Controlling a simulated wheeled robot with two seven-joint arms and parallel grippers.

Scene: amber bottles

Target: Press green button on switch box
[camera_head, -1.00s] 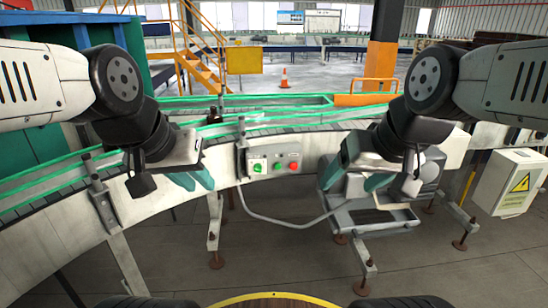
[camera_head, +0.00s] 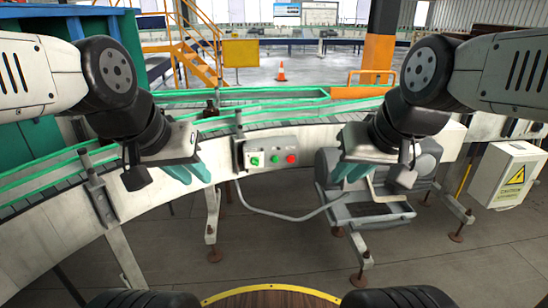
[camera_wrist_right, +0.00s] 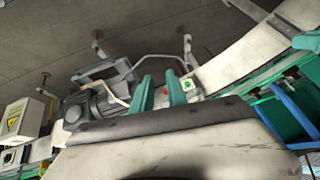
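The grey switch box (camera_head: 271,153) is mounted on the side of the conveyor, between my two grippers. A green button (camera_head: 255,161) is on its left, a second small green one (camera_head: 274,159) in the middle and a red button (camera_head: 291,159) on its right. My left gripper (camera_head: 189,173) is left of the box, apart from it, with a gap between its teal fingers. My right gripper (camera_head: 349,171) is right of the box, also apart from it. In the right wrist view its fingers (camera_wrist_right: 160,92) are open and empty, with a green button (camera_wrist_right: 187,85) showing beside them.
The curved conveyor (camera_head: 140,200) with green rails runs behind the box. A grey motor unit (camera_head: 325,170) is behind and beside my right gripper. A white cabinet with a yellow warning sign (camera_head: 515,176) stands at right.

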